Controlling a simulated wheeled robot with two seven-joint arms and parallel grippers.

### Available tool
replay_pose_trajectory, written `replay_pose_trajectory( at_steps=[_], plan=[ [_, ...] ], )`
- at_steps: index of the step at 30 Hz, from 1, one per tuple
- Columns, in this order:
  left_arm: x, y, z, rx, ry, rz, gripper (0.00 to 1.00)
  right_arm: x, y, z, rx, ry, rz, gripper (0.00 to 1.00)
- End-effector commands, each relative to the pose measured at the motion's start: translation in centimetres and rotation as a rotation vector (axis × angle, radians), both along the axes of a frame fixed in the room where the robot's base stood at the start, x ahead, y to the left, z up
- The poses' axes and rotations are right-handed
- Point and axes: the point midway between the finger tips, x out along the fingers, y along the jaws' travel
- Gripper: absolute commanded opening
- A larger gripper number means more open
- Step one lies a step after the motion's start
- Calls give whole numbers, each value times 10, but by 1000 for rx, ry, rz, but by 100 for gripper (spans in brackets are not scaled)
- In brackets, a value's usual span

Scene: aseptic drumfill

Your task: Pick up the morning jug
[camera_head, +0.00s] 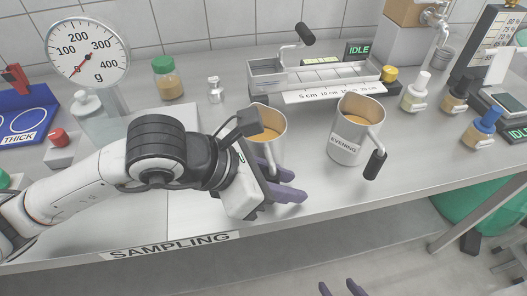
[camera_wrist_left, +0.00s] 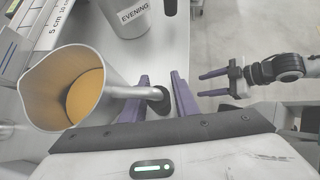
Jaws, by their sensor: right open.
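A metal jug (camera_head: 270,124) with orange-tan contents stands on the steel bench; its label is hidden, partly behind my left gripper (camera_head: 287,184). The other jug (camera_head: 345,145) reads EVENING and has a dark-gripped handle to its lower right. In the left wrist view, the first jug (camera_wrist_left: 38,88) lies left of my left gripper (camera_wrist_left: 161,76). Its handle reaches right, and the handle's dark end (camera_wrist_left: 158,101) sits between the two purple fingers, which are apart. My right gripper (camera_head: 342,288) is open and empty in front of the bench; it also shows in the left wrist view (camera_wrist_left: 199,84).
Behind the jugs stands a metal trough with a crank (camera_head: 335,78). Several small bottles (camera_head: 415,92) stand to the right. A dial scale (camera_head: 88,52) and a green-capped jar (camera_head: 167,78) stand to the left. The bench edge (camera_head: 330,205) runs close in front.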

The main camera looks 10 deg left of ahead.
Motion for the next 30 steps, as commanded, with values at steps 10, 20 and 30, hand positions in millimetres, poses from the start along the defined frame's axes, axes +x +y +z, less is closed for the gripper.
replay_pose_trajectory(
  at_steps=[10, 20, 30],
  plan=[
    [0, 0, 0, 0, -1, 1, 0, 0, 0, 0, 0, 0, 0, 48],
    [0, 0, 1, 0, -1, 1, 0, 0, 1, 1, 1, -3, 1, 48],
    [0, 1, 1, 0, -2, 1, 0, 1, 1, 2, 2, -5, 2, 48]
  ],
)
